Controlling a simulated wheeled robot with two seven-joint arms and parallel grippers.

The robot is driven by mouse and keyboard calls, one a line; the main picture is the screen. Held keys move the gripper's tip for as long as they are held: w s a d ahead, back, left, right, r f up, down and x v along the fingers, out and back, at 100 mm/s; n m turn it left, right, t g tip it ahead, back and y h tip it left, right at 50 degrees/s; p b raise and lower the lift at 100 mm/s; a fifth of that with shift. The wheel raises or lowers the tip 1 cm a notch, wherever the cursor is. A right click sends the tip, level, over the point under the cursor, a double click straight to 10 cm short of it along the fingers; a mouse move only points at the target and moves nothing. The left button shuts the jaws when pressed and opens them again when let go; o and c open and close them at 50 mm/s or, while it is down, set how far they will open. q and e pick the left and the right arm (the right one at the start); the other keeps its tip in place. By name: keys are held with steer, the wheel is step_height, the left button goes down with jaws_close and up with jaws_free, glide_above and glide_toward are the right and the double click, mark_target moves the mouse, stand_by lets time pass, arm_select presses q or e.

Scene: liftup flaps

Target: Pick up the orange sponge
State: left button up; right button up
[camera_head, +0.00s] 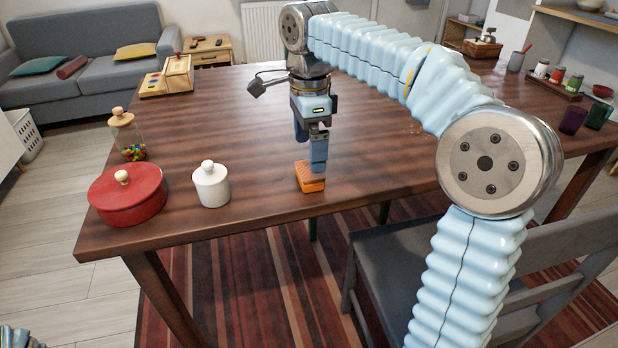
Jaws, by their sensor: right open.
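The orange sponge (309,182) lies on the wooden table (229,132), near its front edge. My right gripper (311,160) points down directly over the sponge, its fingers overlapping the sponge's top in this view. The gripper is open. One finger hides part of the sponge's upper face, and I cannot tell whether the fingers touch it. My left gripper is not in view.
A white lidded jar (211,187), a red lidded pot (128,196) and a glass jar of candies (128,136) stand left of the sponge. A grey chair (400,258) is at the table's front right. The table behind the gripper is mostly clear.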

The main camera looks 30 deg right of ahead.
step_height(320, 180, down, 5)
steer(key=shift+b, duration=0.3)
steer(key=shift+c, duration=0.2)
steer(key=c, duration=1.1)
steer(key=shift+r, duration=0.55)
steer(key=s+a+r, duration=0.1)
steer(key=s+r, duration=0.3)
steer(key=s+a+r, duration=0.2)
steer(key=s+r, duration=0.2)
steer(key=s+a+r, duration=0.2)
steer(key=s+r, duration=0.2)
steer(key=s, duration=0.1)
steer(key=shift+s, duration=0.1)
